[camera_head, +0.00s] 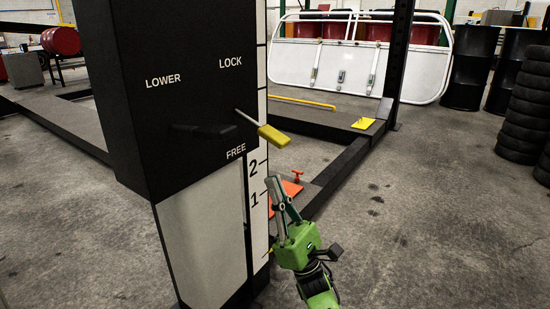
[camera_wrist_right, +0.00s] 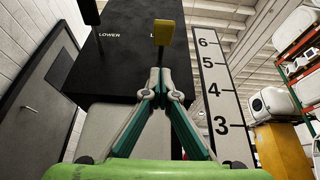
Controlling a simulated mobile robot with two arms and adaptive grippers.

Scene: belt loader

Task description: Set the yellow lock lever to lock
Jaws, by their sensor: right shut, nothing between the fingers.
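The yellow lock lever (camera_head: 272,135) sticks out from the black control box (camera_head: 130,120) on a pale rod, pointing right and slightly down, between the words LOCK above and FREE below. It also shows in the right wrist view (camera_wrist_right: 163,32), straight above the fingertips. My right gripper (camera_head: 271,182) is below the lever and apart from it, fingers pointing up. In the right wrist view its fingers (camera_wrist_right: 160,75) meet at the tips with nothing between them. My left gripper is not in view.
A black lever (camera_head: 200,130) sits left of the yellow one, under the word LOWER. A numbered white scale (camera_head: 257,195) runs down the post. Black lift rails (camera_head: 340,170) lie behind. Tyres (camera_head: 525,115) stand at the right.

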